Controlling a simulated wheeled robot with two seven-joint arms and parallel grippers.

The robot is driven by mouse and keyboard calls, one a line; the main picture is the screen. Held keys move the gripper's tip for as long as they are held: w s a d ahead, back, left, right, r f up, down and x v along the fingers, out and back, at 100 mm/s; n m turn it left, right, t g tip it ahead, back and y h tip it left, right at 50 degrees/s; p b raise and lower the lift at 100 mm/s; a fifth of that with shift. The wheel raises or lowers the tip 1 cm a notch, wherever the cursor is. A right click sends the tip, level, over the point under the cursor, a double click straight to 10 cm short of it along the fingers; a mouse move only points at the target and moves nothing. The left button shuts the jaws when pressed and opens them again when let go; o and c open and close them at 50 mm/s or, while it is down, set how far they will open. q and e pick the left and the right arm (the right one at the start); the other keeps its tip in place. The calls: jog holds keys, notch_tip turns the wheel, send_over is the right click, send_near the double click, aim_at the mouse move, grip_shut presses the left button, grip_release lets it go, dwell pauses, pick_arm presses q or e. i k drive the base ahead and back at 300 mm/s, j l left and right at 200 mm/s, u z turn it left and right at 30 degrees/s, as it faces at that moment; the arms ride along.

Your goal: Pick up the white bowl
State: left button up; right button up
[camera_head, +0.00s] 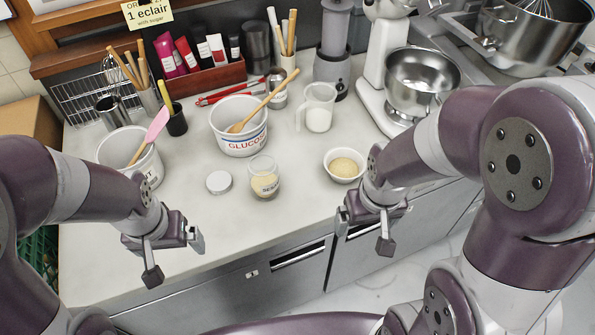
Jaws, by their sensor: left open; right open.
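The small white bowl (330,174) stands upright on the worktop near its front edge and holds something pale yellow. My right gripper (364,234) is open and empty, in front of the bowl in the picture and apart from it, over the counter's front edge. My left gripper (175,258) is open and empty at the lower left, well away from the bowl.
Left of the bowl stand a glass jar (265,184), a round white lid (219,182) and a white GLUCOSE tub (240,142) with a wooden spoon. Behind it are a clear jug (319,108) and a mixer with a steel bowl (422,82). The front left worktop is clear.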

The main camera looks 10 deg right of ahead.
aim_at(344, 165)
jog(key=l+z, duration=0.25)
jog(key=z, duration=0.15)
jog(key=i+l+z, duration=0.2)
jog(key=z, duration=0.15)
jog(key=i+l+z, duration=0.1)
jog(key=z, duration=0.3)
jog(key=l, duration=0.1)
